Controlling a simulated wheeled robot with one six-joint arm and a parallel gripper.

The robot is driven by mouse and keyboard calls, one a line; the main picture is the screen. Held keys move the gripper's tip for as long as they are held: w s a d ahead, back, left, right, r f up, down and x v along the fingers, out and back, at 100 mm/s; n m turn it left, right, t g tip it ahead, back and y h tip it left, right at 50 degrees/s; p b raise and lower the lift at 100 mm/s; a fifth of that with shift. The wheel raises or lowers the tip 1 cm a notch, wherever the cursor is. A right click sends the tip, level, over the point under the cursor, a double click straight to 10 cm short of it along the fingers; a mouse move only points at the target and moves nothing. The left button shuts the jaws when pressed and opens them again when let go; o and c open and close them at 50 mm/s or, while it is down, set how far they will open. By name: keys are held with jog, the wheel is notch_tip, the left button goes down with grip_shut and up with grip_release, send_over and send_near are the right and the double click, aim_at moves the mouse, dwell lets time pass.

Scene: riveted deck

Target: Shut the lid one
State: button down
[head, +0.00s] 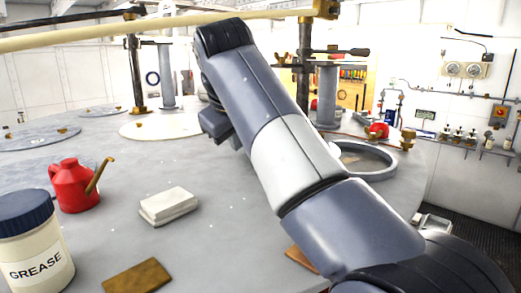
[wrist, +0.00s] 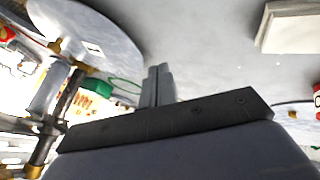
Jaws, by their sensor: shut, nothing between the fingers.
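Several round lids are set in the grey deck. A cream one (head: 160,127) and a grey one (head: 40,137) lie flat at the left in the head view. A round raised rim (head: 392,172) at the right is partly hidden by my arm. In the wrist view a large grey disc (wrist: 95,28) with a small white label and brass fitting is at the upper left. I cannot tell which is lid one. My gripper (wrist: 158,72) is shut and empty, apart from the disc in the picture. In the head view its fingers are hidden behind my arm.
A red oil can (head: 75,186), a grease tub (head: 36,250), a white block (head: 168,205) and a brown plate (head: 137,277) stand on the deck's near left. A red-topped valve (head: 378,130) and posts rise at the back. The deck around the white block is clear.

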jog(key=x, duration=0.9)
jog(key=shift+w+d+f, duration=0.15)
jog(key=shift+w+f, duration=0.1)
jog(key=shift+w, duration=0.1)
jog(key=shift+w+d+r+p, duration=0.15)
jog(key=shift+w+d+p, duration=0.65)
jog(key=shift+w, duration=0.15)
jog(key=shift+w+d, duration=0.35)
jog(key=shift+w, duration=0.1)
